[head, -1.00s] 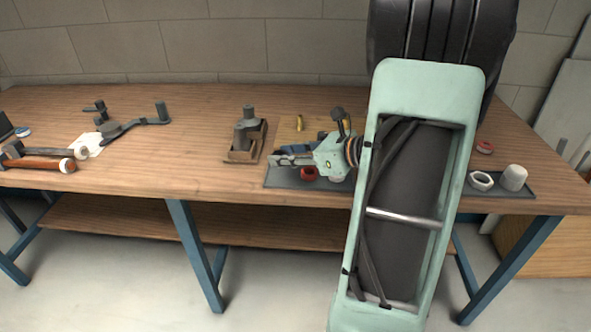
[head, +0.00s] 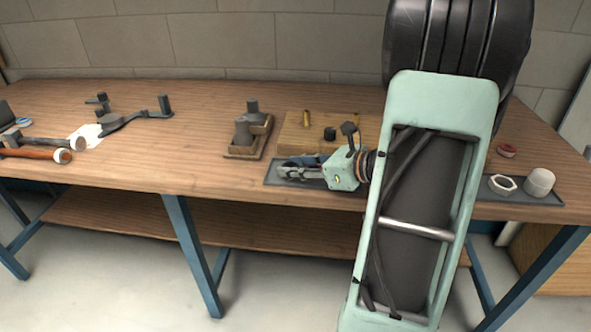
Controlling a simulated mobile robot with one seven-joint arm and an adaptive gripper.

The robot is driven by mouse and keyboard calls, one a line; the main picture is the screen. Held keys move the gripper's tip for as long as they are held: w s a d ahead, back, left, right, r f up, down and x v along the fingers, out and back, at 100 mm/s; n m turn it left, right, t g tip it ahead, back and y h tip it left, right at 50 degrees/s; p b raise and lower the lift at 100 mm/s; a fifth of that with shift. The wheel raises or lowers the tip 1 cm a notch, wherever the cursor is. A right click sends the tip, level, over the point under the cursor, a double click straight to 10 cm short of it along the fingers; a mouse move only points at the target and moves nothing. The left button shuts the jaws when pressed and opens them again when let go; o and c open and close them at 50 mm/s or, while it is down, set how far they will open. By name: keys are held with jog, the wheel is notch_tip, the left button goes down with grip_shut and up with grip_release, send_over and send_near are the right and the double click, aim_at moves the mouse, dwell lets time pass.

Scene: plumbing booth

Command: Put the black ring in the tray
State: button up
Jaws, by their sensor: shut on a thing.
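My gripper (head: 284,170) is low over the left end of a flat dark tray (head: 275,180) at the front of the bench, fingers pointing left. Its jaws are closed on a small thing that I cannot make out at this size. I cannot tell whether this thing touches the tray. No black ring shows clearly. A small black piece (head: 330,133) stands on the wooden board behind my gripper, and I cannot tell if it is a ring. My gripper and wrist hide much of the tray.
A brass piece (head: 307,118) stands on the wooden board (head: 291,132). A wooden holder (head: 240,153) with grey fittings is to the left. At right, another dark tray (head: 520,196) has a hex nut (head: 502,185) and white cap (head: 540,181). A red ring (head: 507,151) lies behind. Hammers (head: 35,152) lie far left.

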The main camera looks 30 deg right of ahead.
jog(key=shift+f, duration=0.2)
jog(key=o, duration=0.8)
jog(key=shift+r, duration=0.15)
jog(key=shift+s+d+r, duration=0.1)
jog(key=shift+r, duration=0.15)
jog(key=p+v, duration=0.2)
jog(key=v, duration=0.9)
jog(key=shift+s+d, duration=0.1)
jog(key=shift+s, duration=0.25)
